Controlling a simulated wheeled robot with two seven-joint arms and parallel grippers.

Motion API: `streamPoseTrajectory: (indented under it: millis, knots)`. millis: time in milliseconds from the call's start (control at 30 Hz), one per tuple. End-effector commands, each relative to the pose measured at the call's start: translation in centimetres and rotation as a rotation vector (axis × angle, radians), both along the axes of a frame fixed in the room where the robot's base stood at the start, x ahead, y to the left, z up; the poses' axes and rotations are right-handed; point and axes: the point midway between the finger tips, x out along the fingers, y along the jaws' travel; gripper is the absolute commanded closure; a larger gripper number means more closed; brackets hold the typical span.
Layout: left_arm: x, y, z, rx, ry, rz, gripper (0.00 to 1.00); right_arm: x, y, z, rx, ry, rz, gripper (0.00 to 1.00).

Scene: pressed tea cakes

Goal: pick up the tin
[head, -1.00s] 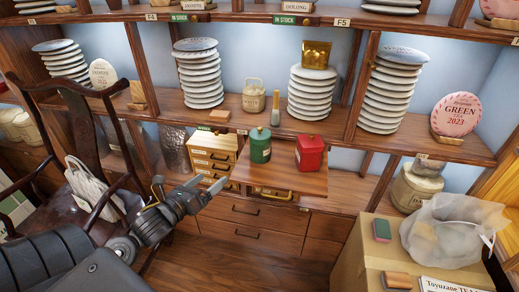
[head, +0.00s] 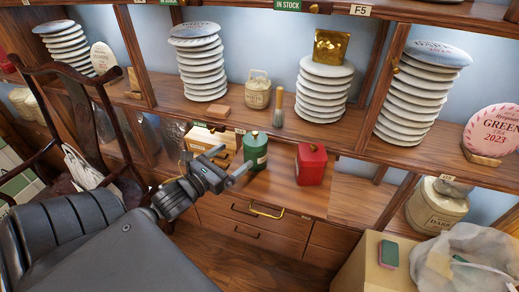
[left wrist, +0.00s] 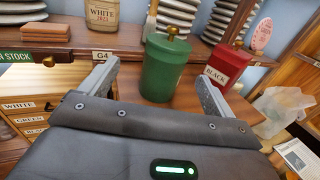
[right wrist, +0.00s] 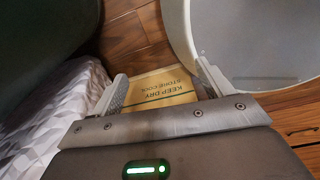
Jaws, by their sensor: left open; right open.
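A green tin (head: 255,152) with a gold knob stands on the wooden pull-out board (head: 280,192). A red tin (head: 311,163) stands to its right; it reads BLACK in the left wrist view (left wrist: 226,66). My left gripper (head: 232,166) is open just in front of the green tin. In the left wrist view the green tin (left wrist: 163,72) shows upright between the spread fingers, which do not grip it. My right gripper (right wrist: 162,74) is open and empty, above a tan surface printed KEEP DRY (right wrist: 165,90). It is not seen in the head view.
Stacks of wrapped tea cakes (head: 202,62) fill the shelf behind. A lidded pot (head: 258,92) and a brush (head: 278,108) stand there. A dark chair (head: 85,120) is at left. A cardboard box (head: 362,270) and a clear bag (head: 465,262) are at front right.

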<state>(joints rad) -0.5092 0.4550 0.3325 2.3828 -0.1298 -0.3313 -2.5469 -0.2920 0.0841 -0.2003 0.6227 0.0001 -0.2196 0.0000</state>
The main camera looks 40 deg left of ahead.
Motion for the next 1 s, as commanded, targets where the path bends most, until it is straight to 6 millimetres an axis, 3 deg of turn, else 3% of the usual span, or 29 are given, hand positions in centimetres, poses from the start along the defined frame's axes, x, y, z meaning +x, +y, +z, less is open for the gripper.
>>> streamPoseTrajectory:
  millis: [300,633,833,1000]
  knots:
    - [5.1,-0.9,0.3,-0.002,-0.003,-0.015,0.11,-2.1,0.1,1.7,0.0,0.028,-0.001,0.21]
    - [6.6,-1.1,0.2,-0.002,-0.002,-0.014,0.11,-0.4,0.6,2.3,0.007,0.007,-0.002,0.21]
    - [9.4,-1.5,0.3,-0.005,-0.002,-0.011,0.11,-0.7,0.7,4.4,0.008,0.009,-0.003,0.21]
    - [11.0,-1.5,-0.1,-0.003,-0.002,-0.01,0.11,-0.8,0.6,4.7,0.006,0.01,-0.002,0.21]
